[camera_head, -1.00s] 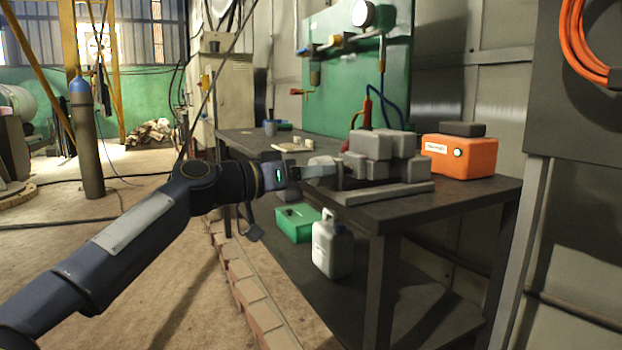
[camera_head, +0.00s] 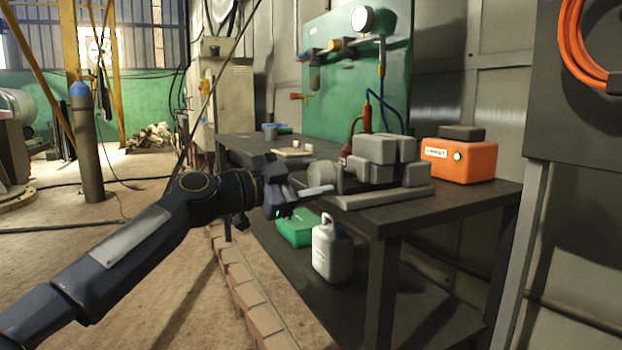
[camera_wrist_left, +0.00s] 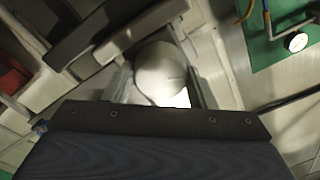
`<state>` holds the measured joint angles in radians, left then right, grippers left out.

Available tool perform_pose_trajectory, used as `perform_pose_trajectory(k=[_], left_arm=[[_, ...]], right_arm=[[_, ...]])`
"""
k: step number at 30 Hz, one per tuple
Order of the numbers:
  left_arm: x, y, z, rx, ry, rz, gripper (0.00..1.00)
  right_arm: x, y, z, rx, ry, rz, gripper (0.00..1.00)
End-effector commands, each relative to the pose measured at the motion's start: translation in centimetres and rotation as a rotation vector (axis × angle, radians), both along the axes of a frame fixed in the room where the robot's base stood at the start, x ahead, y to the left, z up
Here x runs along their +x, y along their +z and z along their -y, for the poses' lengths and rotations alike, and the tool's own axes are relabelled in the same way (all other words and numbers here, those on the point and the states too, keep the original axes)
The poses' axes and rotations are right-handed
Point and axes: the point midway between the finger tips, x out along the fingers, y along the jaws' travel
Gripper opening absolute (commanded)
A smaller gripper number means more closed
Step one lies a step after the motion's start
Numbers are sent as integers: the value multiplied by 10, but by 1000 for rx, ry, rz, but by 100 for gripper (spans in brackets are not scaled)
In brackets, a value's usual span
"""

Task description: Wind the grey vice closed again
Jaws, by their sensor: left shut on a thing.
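The grey vice (camera_head: 378,150) stands on the dark bench, with its blocky jaws above a long flat base. A round grey knob (camera_head: 321,173) is at its left end, facing my left arm. My left gripper (camera_head: 323,183) reaches the knob from the left and is shut on it, with one pale finger showing along its lower side. In the left wrist view the pale round knob (camera_wrist_left: 160,72) sits between the two fingers. The gap between the vice jaws is hard to make out. My right gripper is not in view.
An orange box (camera_head: 460,160) with a dark block on top stands behind the vice on the bench (camera_head: 450,197). A white jug (camera_head: 332,252) and a green box (camera_head: 296,228) are on the shelf below my gripper. A green gauge panel (camera_head: 345,95) rises behind.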

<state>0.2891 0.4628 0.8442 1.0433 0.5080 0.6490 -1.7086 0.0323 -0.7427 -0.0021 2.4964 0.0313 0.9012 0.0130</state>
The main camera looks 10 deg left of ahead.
Motion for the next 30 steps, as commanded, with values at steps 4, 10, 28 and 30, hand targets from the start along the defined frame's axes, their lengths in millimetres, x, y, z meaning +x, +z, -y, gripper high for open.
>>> perform_pose_trajectory(k=[4,10,28,30], left_arm=[[1,-2,0,78,-1,112,28],[1,-2,0,182,-1,271,28],[2,-2,-1,488,1,729,28],[2,-2,-1,516,0,772,28]], right_arm=[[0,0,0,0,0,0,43],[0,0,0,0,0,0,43],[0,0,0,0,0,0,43],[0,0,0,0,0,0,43]])
